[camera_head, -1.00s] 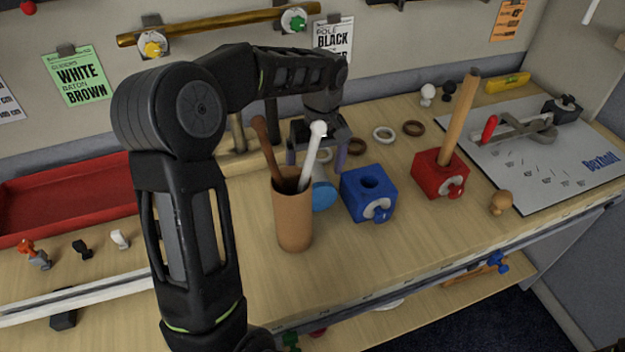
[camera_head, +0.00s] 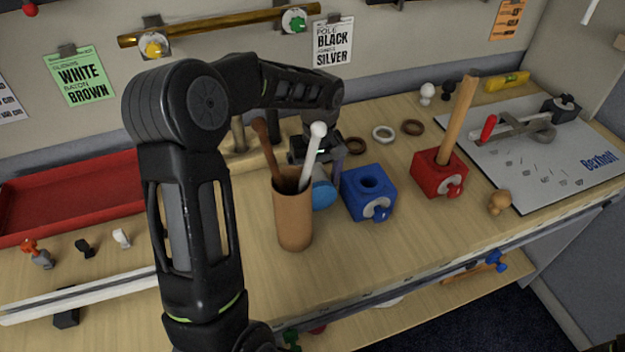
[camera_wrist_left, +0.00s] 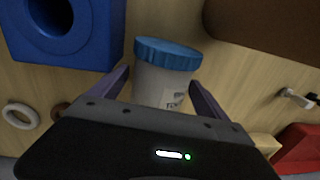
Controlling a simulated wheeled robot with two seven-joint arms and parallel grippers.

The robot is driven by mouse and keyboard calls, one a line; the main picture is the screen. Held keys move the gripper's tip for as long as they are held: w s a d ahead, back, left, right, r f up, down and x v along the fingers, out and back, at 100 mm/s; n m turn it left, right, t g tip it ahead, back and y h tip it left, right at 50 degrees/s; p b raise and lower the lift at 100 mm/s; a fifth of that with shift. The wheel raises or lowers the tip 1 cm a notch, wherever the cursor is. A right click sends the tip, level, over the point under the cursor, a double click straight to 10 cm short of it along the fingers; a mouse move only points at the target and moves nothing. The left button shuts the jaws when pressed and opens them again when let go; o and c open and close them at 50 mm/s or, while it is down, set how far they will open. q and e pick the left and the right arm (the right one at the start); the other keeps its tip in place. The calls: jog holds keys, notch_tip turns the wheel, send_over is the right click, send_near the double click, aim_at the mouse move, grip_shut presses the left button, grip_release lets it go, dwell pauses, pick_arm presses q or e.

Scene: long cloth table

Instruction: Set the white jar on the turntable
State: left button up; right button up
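The white jar (camera_wrist_left: 162,88) with a blue lid (camera_wrist_left: 167,53) shows in the left wrist view. It appears to lie on its side on the table. In the head view only its blue lid (camera_head: 323,194) shows clearly, behind the tan cup. My left gripper (camera_wrist_left: 160,76) is open, with a finger on each side of the jar's body; firm contact cannot be seen. In the head view this gripper (camera_head: 318,160) is partly hidden by the sticks. I cannot make out a turntable. My right gripper is not in view.
The tan cup (camera_head: 293,217) holding sticks stands close left of the jar. A blue block (camera_head: 360,196) stands close right. Farther right are a red block (camera_head: 430,175) with a wooden pole and a grey board (camera_head: 560,165). A red tray (camera_head: 70,195) is at left.

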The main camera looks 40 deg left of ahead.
aim_at(314, 171)
pick_arm(q)
jog(key=c, duration=1.5)
jog(key=shift+o, duration=0.2)
jog(key=shift+r, duration=0.1)
notch_tip(314, 171, up, 10)
jog(key=shift+f+b, duration=0.1)
jog(key=shift+b, duration=0.5)
